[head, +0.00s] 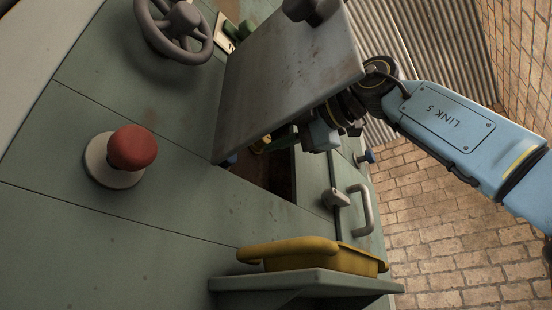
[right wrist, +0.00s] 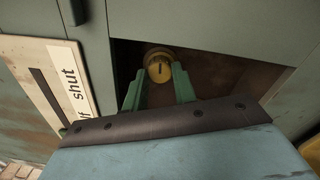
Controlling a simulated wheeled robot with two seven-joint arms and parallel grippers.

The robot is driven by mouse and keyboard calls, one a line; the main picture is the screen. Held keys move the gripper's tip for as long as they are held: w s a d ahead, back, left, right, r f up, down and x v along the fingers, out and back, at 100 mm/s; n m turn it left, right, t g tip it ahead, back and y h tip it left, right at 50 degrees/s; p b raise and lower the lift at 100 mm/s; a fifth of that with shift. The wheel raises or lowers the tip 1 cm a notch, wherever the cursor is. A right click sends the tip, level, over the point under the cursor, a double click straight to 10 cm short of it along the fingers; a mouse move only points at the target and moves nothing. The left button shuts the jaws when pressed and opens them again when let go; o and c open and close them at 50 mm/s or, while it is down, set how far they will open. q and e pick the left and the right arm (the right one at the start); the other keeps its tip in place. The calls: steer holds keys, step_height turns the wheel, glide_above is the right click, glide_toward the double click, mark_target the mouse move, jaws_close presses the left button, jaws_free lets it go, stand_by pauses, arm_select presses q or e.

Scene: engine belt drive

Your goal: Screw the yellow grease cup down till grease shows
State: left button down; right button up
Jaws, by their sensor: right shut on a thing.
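The yellow grease cup (right wrist: 158,66) sits inside a dark recess in the green housing. Its round face, with a dark slot mark, points at the right wrist camera. In the head view only a small yellow patch (head: 260,148) of it shows, below the hinged grey cover. My right gripper (right wrist: 160,76) reaches into the recess, its green fingers on both sides of the cup and shut on it. In the head view the cover hides part of my right wrist. No grease can be made out. My left gripper is not in view.
The open grey cover (head: 290,75) hangs close above my right wrist. A red mushroom button (head: 132,148), a grey handwheel (head: 197,45) and a grey handle (head: 365,208) stick out of the housing. A yellow tray (head: 318,260) rests on a shelf (head: 300,283) below. A plate reading "shut" (right wrist: 60,85) is left of the recess.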

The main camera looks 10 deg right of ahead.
steer(key=shift+m+h+b, duration=0.4)
steer(key=shift+m+b, duration=0.35)
steer(key=shift+m, duration=9.15)
steer(key=o, duration=0.7)
steer(key=shift+s, duration=0.1)
steer(key=b+v, duration=0.4)
steer(key=v, duration=0.9)
steer(key=shift+s+d+f, duration=0.1)
steer(key=shift+d, duration=0.05)
